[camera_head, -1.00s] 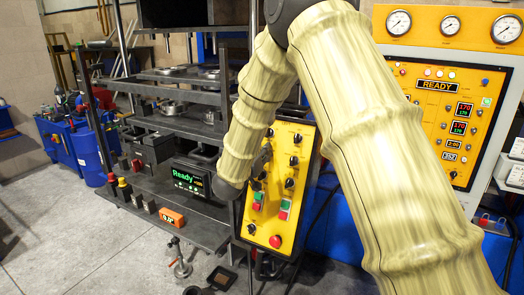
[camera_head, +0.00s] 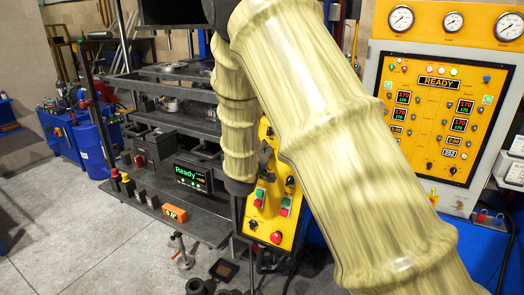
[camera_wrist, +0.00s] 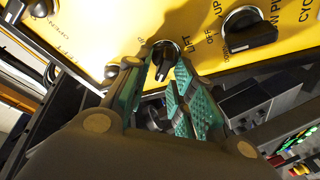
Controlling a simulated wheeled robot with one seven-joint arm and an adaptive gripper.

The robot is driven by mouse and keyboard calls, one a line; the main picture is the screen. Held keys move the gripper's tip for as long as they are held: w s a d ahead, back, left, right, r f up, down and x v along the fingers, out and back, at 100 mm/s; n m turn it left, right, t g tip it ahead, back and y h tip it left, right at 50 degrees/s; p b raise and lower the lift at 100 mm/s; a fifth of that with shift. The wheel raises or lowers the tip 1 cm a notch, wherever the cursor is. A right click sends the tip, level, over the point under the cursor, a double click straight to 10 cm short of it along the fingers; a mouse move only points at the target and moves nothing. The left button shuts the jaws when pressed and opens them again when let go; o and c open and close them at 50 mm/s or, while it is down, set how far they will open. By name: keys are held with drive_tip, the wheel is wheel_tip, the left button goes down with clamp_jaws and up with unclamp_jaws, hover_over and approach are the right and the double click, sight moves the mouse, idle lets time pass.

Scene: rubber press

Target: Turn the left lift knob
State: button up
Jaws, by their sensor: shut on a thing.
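The lift knob (camera_wrist: 164,56) is a black rotary knob on the yellow control panel (camera_wrist: 120,30), with "LIFT" lettering beside it in the wrist view. My gripper (camera_wrist: 158,72) has its green-padded fingers on either side of this knob, shut on it near the fingertips. In the head view the yellow panel (camera_head: 262,225) hangs on the press, and my arm covers its upper part. The knob and fingertips cannot be made out clearly there.
Another black knob (camera_wrist: 250,28) sits close to the right of my fingers. A red button (camera_head: 276,238) is low on the panel. The press display (camera_head: 190,178) reads "Ready". A large yellow gauge cabinet (camera_head: 440,55) stands at the right.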

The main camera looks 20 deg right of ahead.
idle(0.3)
drive_tip(key=o, duration=0.7)
drive_tip(key=shift+a, duration=0.1)
drive_tip(key=shift+v, duration=3.7)
drive_tip(key=shift+f, duration=0.1)
